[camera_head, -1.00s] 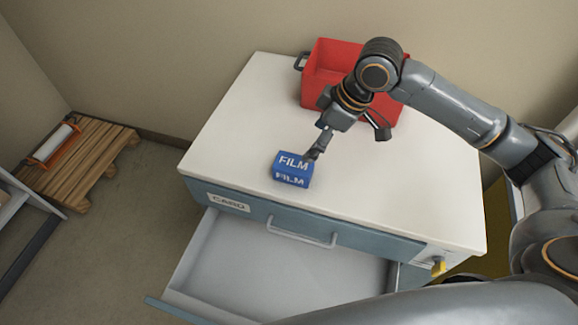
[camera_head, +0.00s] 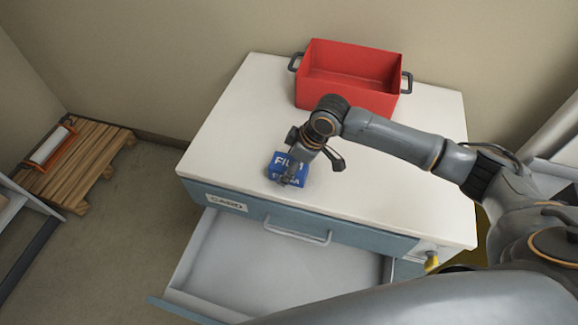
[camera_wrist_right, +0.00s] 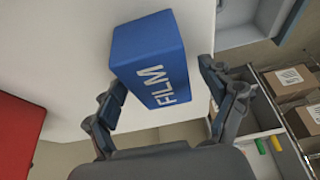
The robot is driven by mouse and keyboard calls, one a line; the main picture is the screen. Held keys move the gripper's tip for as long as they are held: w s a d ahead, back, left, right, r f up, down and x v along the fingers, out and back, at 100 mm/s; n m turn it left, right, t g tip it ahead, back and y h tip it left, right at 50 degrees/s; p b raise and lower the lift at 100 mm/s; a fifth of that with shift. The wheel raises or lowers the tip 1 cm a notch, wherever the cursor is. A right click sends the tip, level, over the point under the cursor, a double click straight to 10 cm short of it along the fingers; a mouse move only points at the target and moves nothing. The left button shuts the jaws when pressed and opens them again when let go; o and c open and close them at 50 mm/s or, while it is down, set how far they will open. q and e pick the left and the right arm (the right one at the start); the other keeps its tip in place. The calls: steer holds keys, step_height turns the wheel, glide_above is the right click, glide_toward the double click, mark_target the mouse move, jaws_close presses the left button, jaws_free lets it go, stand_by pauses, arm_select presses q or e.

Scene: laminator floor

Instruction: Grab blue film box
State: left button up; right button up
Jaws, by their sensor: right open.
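The blue film box (camera_head: 277,164), with white FILM lettering, sits on the white cabinet top near its front edge. My right gripper (camera_head: 293,177) is over the box in the head view and hides part of it. In the right wrist view the blue box (camera_wrist_right: 150,55) lies ahead of and partly between the spread fingers of my right gripper (camera_wrist_right: 160,95). The gripper is open, and I cannot tell whether a finger touches the box. My left gripper is not in view.
A red bin (camera_head: 350,95) with dark handles stands at the back of the cabinet top (camera_head: 235,130). Below the front edge, an empty drawer (camera_head: 280,270) labelled CARD is pulled open. A wooden pallet (camera_head: 80,165) with a roll lies on the floor at left.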

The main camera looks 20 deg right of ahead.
steer(key=shift+f, duration=0.3)
stand_by(0.7)
steer(key=c, duration=1.4)
steer(key=shift+c, duration=0.2)
